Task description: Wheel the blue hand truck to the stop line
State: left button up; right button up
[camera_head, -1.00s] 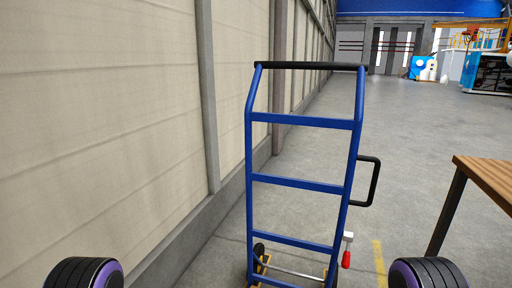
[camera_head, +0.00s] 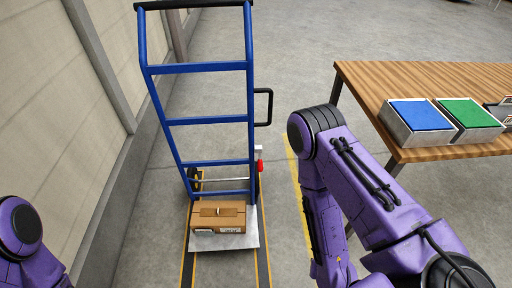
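The blue hand truck (camera_head: 207,121) stands upright near the left wall, with a black top handle bar and a black loop handle on its right side. A cardboard box (camera_head: 218,218) sits on its metal toe plate (camera_head: 251,238). A small red-tipped lever (camera_head: 259,165) shows at its lower right, and a wheel shows at its lower left. Purple links of my two arms show at the lower left and lower right. Neither gripper shows. No stop line can be made out for certain; a yellow line (camera_head: 296,190) runs along the floor right of the truck.
A wooden table (camera_head: 440,82) stands at the right, bearing a blue-topped box (camera_head: 420,116) and a green-topped box (camera_head: 468,114). The wall (camera_head: 45,110) runs close along the left. Yellow-and-dark floor strips (camera_head: 264,255) run beneath the truck. Floor behind the truck is clear.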

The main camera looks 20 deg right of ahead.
aim_at(251, 239)
jog(key=u, duration=1.5)
jog(key=k, duration=1.35)
jog(key=z, duration=1.65)
jog(key=i, duration=0.5)
jog(key=z, duration=0.9)
jog(key=i, duration=0.3)
jog(key=z, duration=0.05)
